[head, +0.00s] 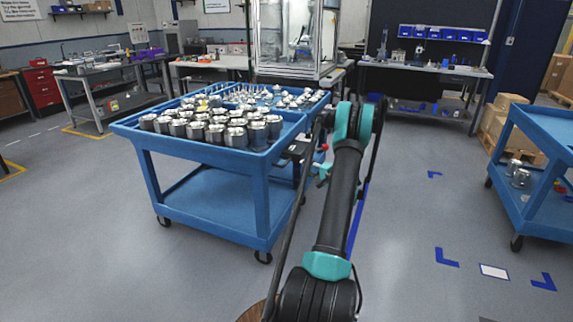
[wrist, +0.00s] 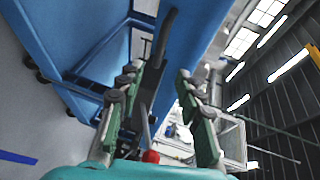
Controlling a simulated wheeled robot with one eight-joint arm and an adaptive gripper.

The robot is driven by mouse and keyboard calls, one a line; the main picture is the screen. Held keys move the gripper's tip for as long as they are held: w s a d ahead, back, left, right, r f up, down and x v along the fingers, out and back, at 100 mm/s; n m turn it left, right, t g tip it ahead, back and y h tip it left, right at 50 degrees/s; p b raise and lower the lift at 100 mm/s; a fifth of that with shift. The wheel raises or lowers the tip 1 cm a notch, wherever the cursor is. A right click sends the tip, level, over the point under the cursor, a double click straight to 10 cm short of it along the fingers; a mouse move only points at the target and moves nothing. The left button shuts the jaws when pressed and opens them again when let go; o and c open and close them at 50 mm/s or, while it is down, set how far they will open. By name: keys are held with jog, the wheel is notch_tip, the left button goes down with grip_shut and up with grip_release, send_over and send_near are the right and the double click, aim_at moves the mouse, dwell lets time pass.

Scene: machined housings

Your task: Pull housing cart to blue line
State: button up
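The housing cart (head: 200,220) is a blue two-shelf cart left of centre in the head view, with rows of metal housings (head: 220,128) on top. Its blue side also fills the upper left of the wrist view (wrist: 75,35). A blue line (head: 357,222) on the floor is partly hidden behind my arm in the head view. A blue floor stripe (wrist: 18,157) also shows in the wrist view. My gripper (wrist: 157,74) is open at the cart's right side. A dark bar (wrist: 168,38) shows between its spread fingers; contact cannot be told.
A second blue cart (head: 540,195) stands at the right. Blue corner marks and a white patch (head: 494,271) lie on the floor. Workbenches (head: 425,68) and a glass-walled machine (head: 288,40) stand behind. The floor between the carts is mostly clear.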

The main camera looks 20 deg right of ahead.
aim_at(287, 161)
jog(key=x, duration=1.4)
jog(key=shift+a, duration=0.1)
grip_shut()
